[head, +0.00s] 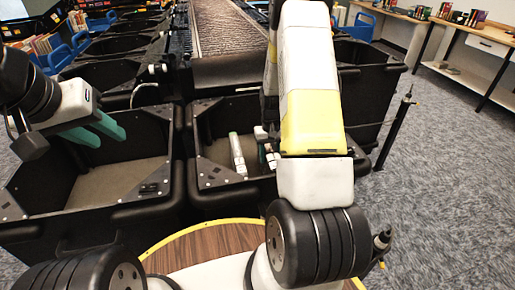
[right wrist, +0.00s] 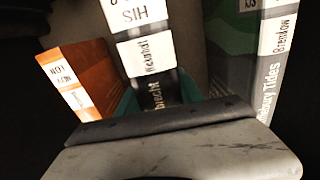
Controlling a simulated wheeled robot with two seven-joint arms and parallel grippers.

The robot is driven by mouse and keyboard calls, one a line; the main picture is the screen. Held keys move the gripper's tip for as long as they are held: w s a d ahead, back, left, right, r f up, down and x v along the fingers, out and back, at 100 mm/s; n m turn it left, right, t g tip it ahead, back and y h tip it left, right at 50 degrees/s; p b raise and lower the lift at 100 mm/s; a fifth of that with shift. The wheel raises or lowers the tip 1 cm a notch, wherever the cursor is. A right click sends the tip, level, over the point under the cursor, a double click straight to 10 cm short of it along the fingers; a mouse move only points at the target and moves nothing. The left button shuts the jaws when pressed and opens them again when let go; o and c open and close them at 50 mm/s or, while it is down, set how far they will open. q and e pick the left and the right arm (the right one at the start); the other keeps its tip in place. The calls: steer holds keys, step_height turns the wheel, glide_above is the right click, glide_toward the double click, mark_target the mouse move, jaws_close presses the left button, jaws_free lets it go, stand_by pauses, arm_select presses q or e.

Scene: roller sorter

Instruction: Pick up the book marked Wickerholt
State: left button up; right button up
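The Wickerholt book (right wrist: 147,58) stands spine-up in the right wrist view, with a white label reading HIS and Wickerholt above a black spine. The teal fingers of my right gripper (right wrist: 160,95) lie on either side of it, close to its faces; whether they press on it I cannot tell. In the head view my right gripper (head: 267,150) is down in the right front bin (head: 225,205), mostly hidden behind my arm. My left gripper (head: 96,133) is open and empty above the left front bin (head: 105,222).
An orange book (right wrist: 70,80) leans left of the Wickerholt book, and a green book marked Brenlow (right wrist: 272,60) stands to its right. A pale book (head: 238,155) shows in the right front bin. More black bins and a roller conveyor (head: 225,28) lie beyond.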

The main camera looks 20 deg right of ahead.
jaws_close()
steer(key=shift+r, duration=0.25)
